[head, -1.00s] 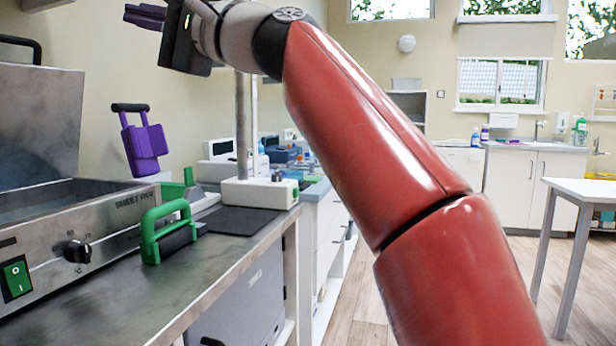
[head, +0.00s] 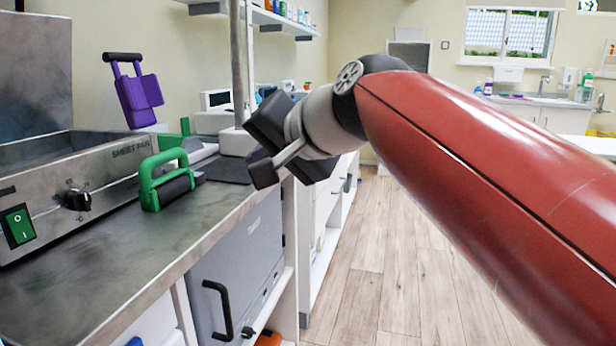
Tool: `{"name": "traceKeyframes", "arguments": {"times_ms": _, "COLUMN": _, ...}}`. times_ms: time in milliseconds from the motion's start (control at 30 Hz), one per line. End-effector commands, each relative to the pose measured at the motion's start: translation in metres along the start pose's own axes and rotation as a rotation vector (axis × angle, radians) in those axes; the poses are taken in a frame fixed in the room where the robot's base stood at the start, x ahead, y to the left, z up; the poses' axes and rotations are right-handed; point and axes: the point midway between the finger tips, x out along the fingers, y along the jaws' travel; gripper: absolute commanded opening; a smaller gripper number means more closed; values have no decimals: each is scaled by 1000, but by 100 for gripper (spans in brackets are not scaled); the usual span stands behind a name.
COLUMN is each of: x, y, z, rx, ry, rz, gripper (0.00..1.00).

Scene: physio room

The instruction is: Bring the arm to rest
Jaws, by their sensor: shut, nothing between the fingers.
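My red arm (head: 490,150) reaches in from the lower right of the head view and runs up and left to a grey wrist (head: 325,122). My gripper (head: 262,168) is the dark end of the arm, by the front edge of the metal worktop (head: 120,235). It is shut and empty. Its fingertips are small and partly turned away in this view. I cannot tell how far it is from the worktop edge.
A steel heater marked sheet pan (head: 115,165) stands on the worktop at the left. A green-handled tool (head: 165,180) stands before it, and a purple tool (head: 138,98) is behind. A metal post (head: 240,60) rises behind my gripper. Wooden floor (head: 370,250) is clear below my arm.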

Motion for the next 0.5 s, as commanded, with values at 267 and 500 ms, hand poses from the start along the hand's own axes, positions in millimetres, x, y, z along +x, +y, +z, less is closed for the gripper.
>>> {"name": "traceKeyframes", "arguments": {"times_ms": 267, "x": -49, "y": 195, "z": 81, "rx": -211, "ry": -68, "rz": 441, "gripper": 0}}
{"name": "traceKeyframes", "arguments": {"times_ms": 500, "x": -91, "y": 312, "z": 159, "rx": -330, "ry": -209, "rz": 681, "gripper": 0}}
